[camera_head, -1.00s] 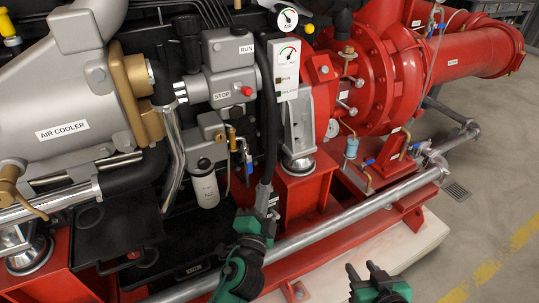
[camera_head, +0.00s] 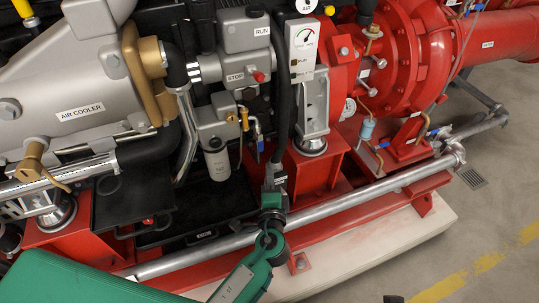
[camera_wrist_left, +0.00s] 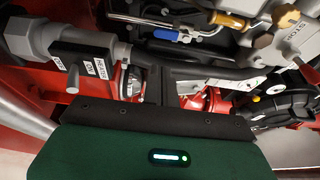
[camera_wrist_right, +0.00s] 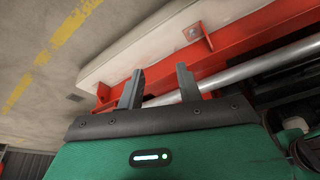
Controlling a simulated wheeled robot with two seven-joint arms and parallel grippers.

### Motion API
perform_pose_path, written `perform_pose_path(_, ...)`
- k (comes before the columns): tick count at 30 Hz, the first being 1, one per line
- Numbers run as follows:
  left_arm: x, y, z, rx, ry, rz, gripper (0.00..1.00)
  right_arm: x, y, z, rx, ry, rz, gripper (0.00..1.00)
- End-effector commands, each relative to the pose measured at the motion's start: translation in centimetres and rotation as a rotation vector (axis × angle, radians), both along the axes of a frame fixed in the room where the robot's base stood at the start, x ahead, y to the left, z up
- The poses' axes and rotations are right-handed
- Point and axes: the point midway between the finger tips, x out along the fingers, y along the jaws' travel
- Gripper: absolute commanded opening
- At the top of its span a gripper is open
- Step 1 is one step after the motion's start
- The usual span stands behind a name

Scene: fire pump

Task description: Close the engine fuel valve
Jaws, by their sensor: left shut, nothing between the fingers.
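A small valve with a blue handle (camera_head: 258,138) hangs on the engine right of the white filter (camera_head: 217,163). No label shows that it is the fuel valve. In the left wrist view a blue lever (camera_wrist_left: 166,35) lies across the top, left of a brass-coloured part (camera_wrist_left: 229,20). My left gripper (camera_head: 272,176) is shut and empty, below and slightly right of the blue handle in the head view, apart from it. The fingers (camera_wrist_left: 165,88) point towards the engine. In the right wrist view my right gripper (camera_wrist_right: 160,85) is open and empty.
A silver pipe (camera_head: 340,198) runs along the red base frame, below my left gripper. A vertical black hose (camera_head: 284,100) passes above it. A labelled dark box (camera_wrist_left: 85,62) is at left in the left wrist view. The floor (camera_head: 480,225) at right is clear.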

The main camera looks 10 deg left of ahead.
Motion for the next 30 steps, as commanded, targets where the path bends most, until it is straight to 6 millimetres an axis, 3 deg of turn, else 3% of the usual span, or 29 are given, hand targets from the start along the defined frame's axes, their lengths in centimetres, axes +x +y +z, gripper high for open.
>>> perform_pose_path(18,8.6,2.3,0.1,0.000,-0.001,0.000,0.00,0.3,0.1,-1.1,-0.001,0.012,0.001,0.36)
perform_pose_path(30,9.6,2.5,0.0,0.000,0.000,0.000,0.00,0.3,0.1,-1.2,-0.002,0.013,0.001,0.36)
